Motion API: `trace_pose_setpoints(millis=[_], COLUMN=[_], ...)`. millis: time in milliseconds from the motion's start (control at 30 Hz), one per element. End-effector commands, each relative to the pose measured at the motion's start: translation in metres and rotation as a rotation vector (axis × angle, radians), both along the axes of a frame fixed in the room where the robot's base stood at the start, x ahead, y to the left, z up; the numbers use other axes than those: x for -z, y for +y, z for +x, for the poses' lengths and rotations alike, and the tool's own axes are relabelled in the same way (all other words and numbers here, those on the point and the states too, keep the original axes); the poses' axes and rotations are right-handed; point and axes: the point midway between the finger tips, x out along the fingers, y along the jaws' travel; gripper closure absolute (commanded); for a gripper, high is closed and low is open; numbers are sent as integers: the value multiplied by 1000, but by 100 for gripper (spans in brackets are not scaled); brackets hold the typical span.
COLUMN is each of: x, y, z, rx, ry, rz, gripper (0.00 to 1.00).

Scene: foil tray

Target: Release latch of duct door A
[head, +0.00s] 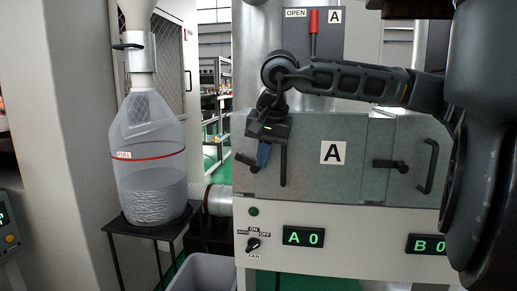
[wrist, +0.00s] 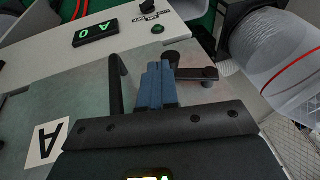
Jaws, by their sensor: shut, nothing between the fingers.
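Duct door A is the grey panel marked A (head: 306,180) in the head view, and it looks closed. Its latch (head: 246,161) is a dark lever at the door's left edge, mostly hidden behind my gripper. In the wrist view the latch (wrist: 196,74) lies just right of my fingers, with a round pivot and a knob at its end. My gripper (head: 263,154) has blue fingers, shut and empty. In the wrist view the fingertips (wrist: 160,68) sit between the latch and the vertical door handle (wrist: 118,85). I cannot tell whether they touch the latch.
A second latch (head: 390,165) and handle (head: 430,166) are at right. A red lever (head: 313,22) marked OPEN A is above. The control strip with the A 0 display (head: 303,239) is below. A clear bag (head: 149,165) on a black stand is at left.

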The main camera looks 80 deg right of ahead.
Motion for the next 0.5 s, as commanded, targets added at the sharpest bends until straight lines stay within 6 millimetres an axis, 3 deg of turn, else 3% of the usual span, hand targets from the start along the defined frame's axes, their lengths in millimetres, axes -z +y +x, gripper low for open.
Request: trace_pose_setpoints(millis=[500], x=[-64], y=[18], z=[-15], rx=[1], ry=[0], rz=[-2], gripper=[100])
